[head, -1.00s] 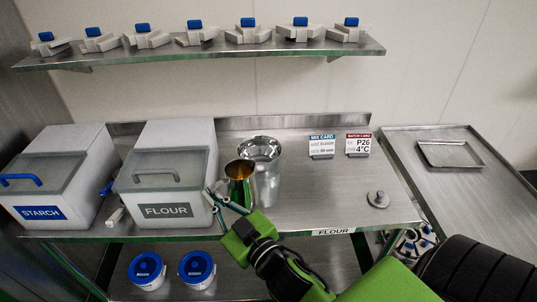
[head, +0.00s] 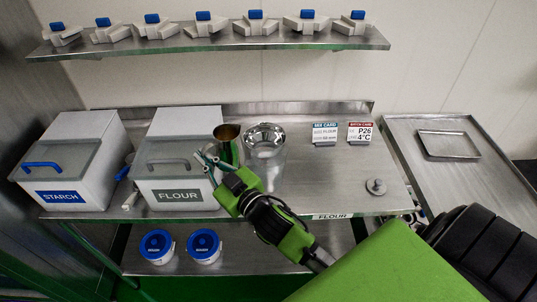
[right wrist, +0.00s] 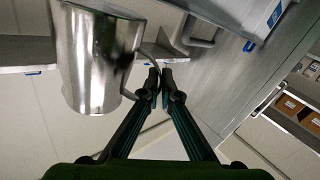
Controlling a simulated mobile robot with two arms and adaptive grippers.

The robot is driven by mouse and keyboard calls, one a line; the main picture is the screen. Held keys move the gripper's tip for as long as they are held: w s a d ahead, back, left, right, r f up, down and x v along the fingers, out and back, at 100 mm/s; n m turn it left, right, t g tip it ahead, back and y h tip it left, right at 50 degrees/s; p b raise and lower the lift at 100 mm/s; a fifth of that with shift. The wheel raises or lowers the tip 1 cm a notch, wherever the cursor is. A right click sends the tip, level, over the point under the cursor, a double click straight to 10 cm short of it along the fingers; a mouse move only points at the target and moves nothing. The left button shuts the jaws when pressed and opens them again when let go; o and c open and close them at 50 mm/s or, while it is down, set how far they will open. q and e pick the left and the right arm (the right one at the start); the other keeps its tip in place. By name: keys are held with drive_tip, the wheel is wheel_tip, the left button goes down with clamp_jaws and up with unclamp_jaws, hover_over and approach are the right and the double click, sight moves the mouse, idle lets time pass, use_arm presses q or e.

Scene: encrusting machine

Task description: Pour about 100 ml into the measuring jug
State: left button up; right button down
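A steel pitcher (head: 228,150) is in the head view just left of the measuring jug, its mouth upward and brownish inside. I cannot tell if that is liquid or reflection. My right gripper (head: 208,162) is at the pitcher's left side. In the right wrist view the fingers (right wrist: 158,84) are shut on the handle of the pitcher (right wrist: 95,60). The pitcher's base is partly hidden by the gripper in the head view. My left gripper is not in view.
The flour bin (head: 178,195) and starch bin (head: 62,190) stand left on the table (head: 330,190). Two cards (head: 325,133) stand at the back right. A small metal weight-like piece (head: 376,187) lies right. A shelf (head: 220,44) hangs above. The table's right part is mostly clear.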

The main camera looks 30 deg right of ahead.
sight(241, 151)
drive_tip(key=shift+d+f+b, duration=0.2)
drive_tip(key=shift+f+b, duration=0.45)
drive_tip(key=shift+f, duration=0.05)
drive_tip(key=d+f+m+b, duration=0.1)
drive_tip(key=m+b, duration=0.1)
drive_tip(key=d+f+m+b, duration=0.1)
drive_tip(key=d+m, duration=0.1)
drive_tip(key=shift+w+f+m+b, duration=0.2)
drive_tip(key=shift+f+m+b, duration=0.1)
drive_tip(key=shift+b, duration=0.1)
drive_tip(key=shift+w+d+r+m, duration=0.1)
drive_tip(key=shift+d+r+m, duration=0.05)
drive_tip(key=shift+d+m, duration=0.45)
drive_tip(key=shift+w+d+r+m+p, duration=0.1)
drive_tip(key=shift+d+r+m+p, duration=0.2)
drive_tip(key=shift+d+r+m, duration=0.45)
drive_tip(key=shift+d+f+m+b, duration=0.4)
drive_tip(key=shift+f+m+b, duration=0.15)
drive_tip(key=shift+b, duration=0.4)
drive_tip(key=shift+d+f+m, duration=0.15)
drive_tip(key=shift+d+m, duration=0.05)
drive_tip(key=shift+m, duration=0.1)
drive_tip(key=shift+w+d+r+m+h+b, duration=0.15)
drive_tip(key=shift+d+m+b, duration=0.1)
drive_tip(key=shift+m, duration=0.25)
drive_tip(key=shift+d+r+m+h+b, duration=0.15)
drive_tip(key=shift+d+m+b, duration=0.1)
drive_tip(key=shift+m, duration=0.25)
drive_tip(key=shift+d+r+m, duration=0.25)
drive_tip(key=shift+r+m, duration=0.15)
